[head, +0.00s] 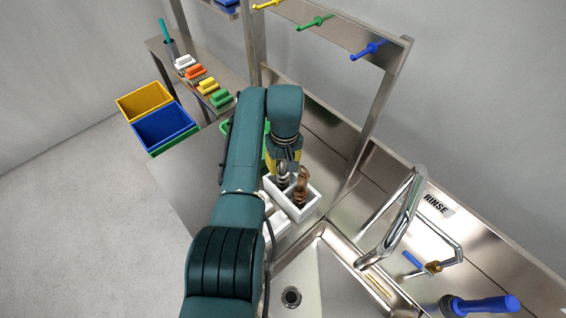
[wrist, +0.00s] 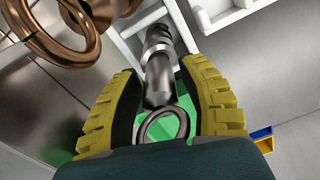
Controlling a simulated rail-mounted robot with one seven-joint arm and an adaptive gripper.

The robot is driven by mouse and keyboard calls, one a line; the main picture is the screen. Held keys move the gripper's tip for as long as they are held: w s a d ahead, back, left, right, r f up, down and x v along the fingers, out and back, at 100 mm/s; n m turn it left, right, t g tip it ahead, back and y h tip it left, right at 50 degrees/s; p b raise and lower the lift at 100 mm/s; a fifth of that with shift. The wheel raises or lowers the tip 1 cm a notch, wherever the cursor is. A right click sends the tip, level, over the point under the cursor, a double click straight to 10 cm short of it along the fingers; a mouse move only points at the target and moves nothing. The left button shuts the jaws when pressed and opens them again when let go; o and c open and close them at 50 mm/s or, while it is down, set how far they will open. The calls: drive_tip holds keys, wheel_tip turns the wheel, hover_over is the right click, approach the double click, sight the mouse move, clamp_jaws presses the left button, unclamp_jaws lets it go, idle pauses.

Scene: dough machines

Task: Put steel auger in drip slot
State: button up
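The steel auger (wrist: 159,80) is a grey metal piece with a ring at its near end. No slot is clearly marked as the drip slot.
A bronze auger (head: 302,185) stands close by in the holder; its large hooked end (wrist: 65,45) is near my left finger. A green container lies partly hidden below. The sink (head: 325,285) and a faucet (head: 400,215) are at right. Coloured bins (head: 163,128) stand far left.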

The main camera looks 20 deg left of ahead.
drive_tip(key=r, duration=0.6)
drive_tip(key=r+p, duration=0.1)
drive_tip(key=r, duration=0.5)
drive_tip(key=shift+s+d+r, duration=0.1)
drive_tip(key=shift+d+r, duration=0.1)
drive_tip(key=shift+w+d, duration=0.1)
drive_tip(key=shift+w, duration=0.15)
drive_tip(key=w+d+r+m+t+y, duration=0.1)
drive_tip(key=w+d+r+m+t, duration=0.2)
drive_tip(key=w+d+t, duration=0.3)
drive_tip(key=d+r+m+t, duration=0.3)
drive_tip(key=d+r+t, duration=0.4)
drive_tip(key=r, duration=0.2)
drive_tip(key=s+d+r+m+t, duration=0.1)
drive_tip(key=s+d+r+t, duration=0.2)
drive_tip(key=s+r, duration=0.2)
drive_tip(key=s+d+r+m+t+h, duration=0.1)
drive_tip(key=s+d+r+t, duration=0.2)
drive_tip(key=s, duration=0.6)
drive_tip(key=s+d+r+m+t, duration=0.2)
drive_tip(key=s+d+r+t, duration=0.1)
drive_tip(key=s+r, duration=0.4)
drive_tip(key=shift+d+r+h, duration=0.35)
drive_tip(key=shift+r+h, duration=0.05)
drive_tip(key=shift+r, duration=0.15)
drive_tip(key=shift+s, duration=0.1)
